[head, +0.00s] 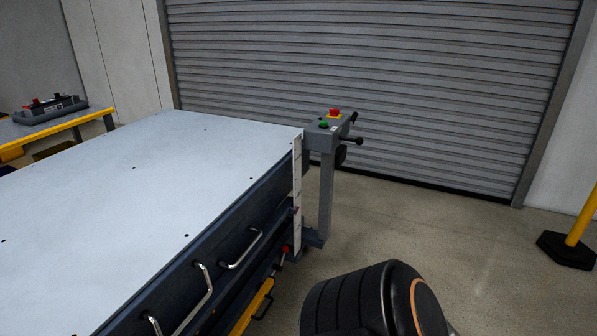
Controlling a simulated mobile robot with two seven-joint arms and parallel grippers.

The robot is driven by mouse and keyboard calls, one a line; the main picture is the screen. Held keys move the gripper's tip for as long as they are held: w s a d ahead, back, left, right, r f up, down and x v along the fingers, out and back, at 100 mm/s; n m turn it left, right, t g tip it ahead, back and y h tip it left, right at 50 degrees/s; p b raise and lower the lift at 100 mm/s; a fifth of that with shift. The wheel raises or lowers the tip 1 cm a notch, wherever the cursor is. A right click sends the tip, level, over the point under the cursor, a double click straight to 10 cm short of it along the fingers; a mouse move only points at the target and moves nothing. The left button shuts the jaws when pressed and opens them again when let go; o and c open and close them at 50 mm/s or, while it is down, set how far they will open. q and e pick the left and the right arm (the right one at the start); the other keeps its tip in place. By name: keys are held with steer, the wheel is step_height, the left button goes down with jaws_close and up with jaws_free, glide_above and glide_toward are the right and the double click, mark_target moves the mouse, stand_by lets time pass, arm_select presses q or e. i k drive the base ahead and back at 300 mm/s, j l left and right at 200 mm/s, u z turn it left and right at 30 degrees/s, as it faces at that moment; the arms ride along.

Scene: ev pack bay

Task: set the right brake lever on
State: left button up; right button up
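A lift table (150,170) with a pale flat top and dark blue sides fills the left of the head view. A short lever with a red knob (285,249) shows low at its near right corner; it may be the right brake lever, but its setting is too small to tell. A control post (326,195) stands at that corner, with a red button (334,112), a green button (323,125) and a black handle (352,140). Neither gripper is in view. A dark rounded link of my own arm covers the floor at bottom centre.
Chrome handles (205,295) stick out from the table's near side, with a yellow bar (252,308) below. A grey roller door (400,80) closes the back. A yellow post on a black base (566,250) stands at right. The floor right of the table is clear.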

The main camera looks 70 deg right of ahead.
mark_target(285, 249)
steer(key=z, duration=2.25)
steer(key=i+l+u, duration=0.1)
steer(key=u, duration=0.75)
steer(key=i+l+u, duration=0.1)
steer(key=l+u, duration=0.25)
steer(key=i+l+u, duration=0.1)
steer(key=l+u, duration=0.55)
steer(key=l, duration=1.25)
steer(key=i+l, duration=0.15)
steer(key=l, duration=0.4)
steer(key=i+l, duration=0.3)
steer(key=l, duration=0.2)
